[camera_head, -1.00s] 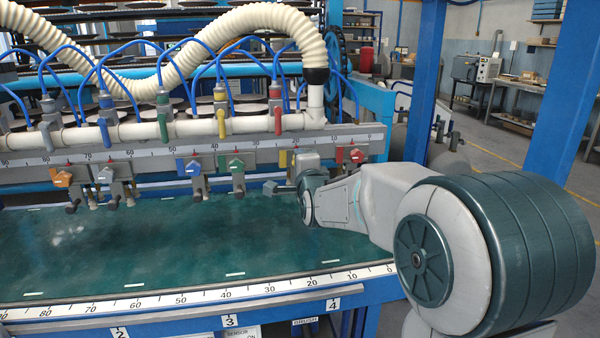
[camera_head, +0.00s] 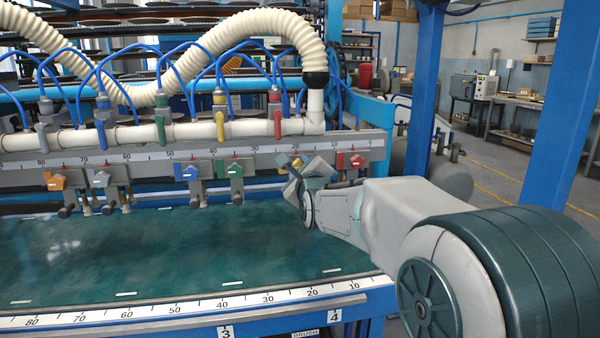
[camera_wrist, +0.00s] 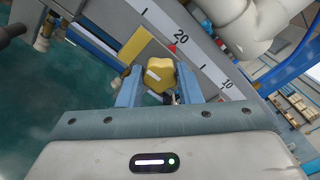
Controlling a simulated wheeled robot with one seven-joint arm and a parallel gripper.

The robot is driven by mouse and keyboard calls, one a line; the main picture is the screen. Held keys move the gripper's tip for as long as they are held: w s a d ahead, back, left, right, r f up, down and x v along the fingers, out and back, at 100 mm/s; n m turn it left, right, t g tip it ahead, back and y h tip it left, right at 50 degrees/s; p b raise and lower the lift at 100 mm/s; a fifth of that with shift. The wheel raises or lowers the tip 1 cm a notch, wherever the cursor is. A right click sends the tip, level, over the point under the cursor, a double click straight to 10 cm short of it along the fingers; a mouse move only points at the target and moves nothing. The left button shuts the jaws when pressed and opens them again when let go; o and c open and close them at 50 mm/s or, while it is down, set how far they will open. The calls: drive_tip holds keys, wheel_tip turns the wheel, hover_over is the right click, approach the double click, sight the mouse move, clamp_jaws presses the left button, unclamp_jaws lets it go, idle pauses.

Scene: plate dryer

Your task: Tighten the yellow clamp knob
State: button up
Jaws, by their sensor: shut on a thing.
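The yellow clamp knob (camera_wrist: 161,74) is a lobed knob with a white mark across its face. In the wrist view it sits between the two blue-grey fingers of my gripper (camera_wrist: 159,86), which is shut on it. The white mark is tilted in that view. A flat yellow plate (camera_wrist: 136,46) and the scale rail (camera_wrist: 187,50) with the number 20 lie just beyond it. In the head view my gripper (camera_head: 296,176) is at the clamp rail, rolled to a slant, and largely covers the yellow clamp.
A red clamp knob (camera_head: 356,160) is close on the right. White pipe and blue hoses run above. The green bed (camera_head: 180,245) below is clear.

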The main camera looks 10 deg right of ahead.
drive_tip(key=shift+m, duration=0.3)
drive_tip(key=o, duration=1)
drive_tip(key=shift+c, duration=0.2)
drive_tip(key=shift+s, duration=0.1)
drive_tip(key=s, duration=1.3)
drive_tip(key=shift+s+p, duration=0.3)
drive_tip(key=shift+p, duration=0.1)
